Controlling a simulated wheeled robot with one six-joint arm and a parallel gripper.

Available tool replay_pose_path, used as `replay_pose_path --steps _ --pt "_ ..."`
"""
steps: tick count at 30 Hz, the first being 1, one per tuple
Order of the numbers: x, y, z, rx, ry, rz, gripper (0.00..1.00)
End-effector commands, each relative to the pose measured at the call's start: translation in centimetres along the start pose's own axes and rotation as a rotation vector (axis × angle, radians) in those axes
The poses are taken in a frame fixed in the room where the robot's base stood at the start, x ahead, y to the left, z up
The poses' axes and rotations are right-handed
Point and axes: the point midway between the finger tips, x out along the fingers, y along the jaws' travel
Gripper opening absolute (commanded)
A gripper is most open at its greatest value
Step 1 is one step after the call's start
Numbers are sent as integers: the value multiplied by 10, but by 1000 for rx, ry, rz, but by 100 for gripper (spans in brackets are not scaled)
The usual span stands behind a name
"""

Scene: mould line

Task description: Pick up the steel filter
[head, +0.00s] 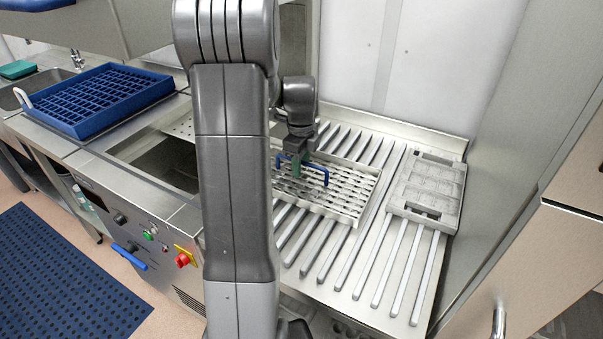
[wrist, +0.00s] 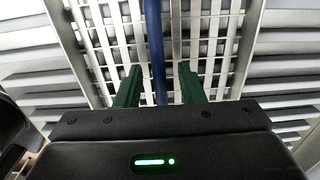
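The steel filter (head: 347,192) is a slotted, framed panel with a raised blue handle (head: 318,168). It lies on the ribbed steel drainboard, and my arm hides its left part in the head view. My gripper (head: 297,168) is over the filter at the handle, pointing down. In the wrist view the two green fingers of my gripper (wrist: 158,88) are apart, with the blue handle (wrist: 154,45) running between them and a gap on each side. The filter's slotted face (wrist: 215,50) shows behind them.
A grey moulded tray (head: 430,185) lies on the drainboard's (head: 375,270) right side, beside the filter. An open sink well (head: 165,165) and a blue rack (head: 97,100) are to the left. A steel wall panel (head: 470,130) borders the right.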

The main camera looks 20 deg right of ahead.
Motion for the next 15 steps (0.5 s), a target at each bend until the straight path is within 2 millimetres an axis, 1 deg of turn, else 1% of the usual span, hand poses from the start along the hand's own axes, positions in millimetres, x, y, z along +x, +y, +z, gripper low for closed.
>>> replay_pose_path --steps 1,4,11,12,14,15 --pt "7 0 0 0 2 3 36" --pt "16 0 0 0 1 2 36" --pt "19 0 0 0 0 -1 36" --pt "19 0 0 0 0 -1 34" --pt "19 0 0 0 0 -1 22" --pt "18 0 0 0 0 -1 14"
